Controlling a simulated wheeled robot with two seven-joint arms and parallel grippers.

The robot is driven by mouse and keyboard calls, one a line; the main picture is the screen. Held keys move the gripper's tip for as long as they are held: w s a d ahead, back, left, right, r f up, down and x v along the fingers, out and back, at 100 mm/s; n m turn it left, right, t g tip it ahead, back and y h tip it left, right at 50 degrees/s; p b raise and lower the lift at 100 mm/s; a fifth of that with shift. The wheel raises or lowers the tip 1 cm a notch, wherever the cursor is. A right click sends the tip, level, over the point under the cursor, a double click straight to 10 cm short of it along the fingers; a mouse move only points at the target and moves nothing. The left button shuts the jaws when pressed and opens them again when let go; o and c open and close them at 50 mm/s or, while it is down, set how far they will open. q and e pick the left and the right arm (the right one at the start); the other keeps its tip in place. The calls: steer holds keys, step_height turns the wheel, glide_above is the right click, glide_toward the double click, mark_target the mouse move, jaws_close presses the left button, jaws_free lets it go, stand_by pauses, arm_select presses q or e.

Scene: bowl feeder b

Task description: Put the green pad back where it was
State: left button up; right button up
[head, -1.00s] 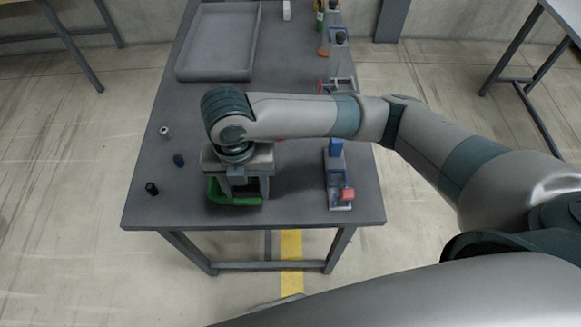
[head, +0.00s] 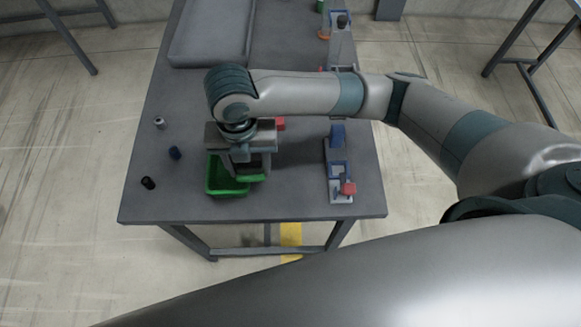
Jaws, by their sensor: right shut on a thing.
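My right gripper (head: 243,172) points down over the near left part of the table, shut, with a green piece (head: 259,178) showing at its fingertips. I take this piece for the green pad; most of it is hidden by the fingers and wrist. A green open bin (head: 214,181) stands just left of and partly behind the gripper. I cannot tell whether the pad touches the bin. My left gripper is not in view.
Dark cylinders (head: 148,183), (head: 175,153) and a grey one (head: 159,123) lie left on the table (head: 300,204). A blue-and-red fixture (head: 340,172) stands right. A red block (head: 280,123) lies behind the wrist. A grey tray (head: 180,52) is at the back.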

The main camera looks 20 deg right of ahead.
steer(key=p, duration=0.3)
glide_above(291, 175)
steer(key=a, duration=0.1)
step_height(291, 175, down, 5)
steer(key=shift+s+f, duration=0.1)
steer(key=shift+d+f, duration=0.3)
steer(key=shift+d, duration=0.15)
steer(key=shift+f, duration=0.1)
steer(key=shift+f+p, duration=0.5)
steer(key=shift+f, duration=1.5)
steer(key=shift+f, duration=0.1)
steer(key=o, duration=1)
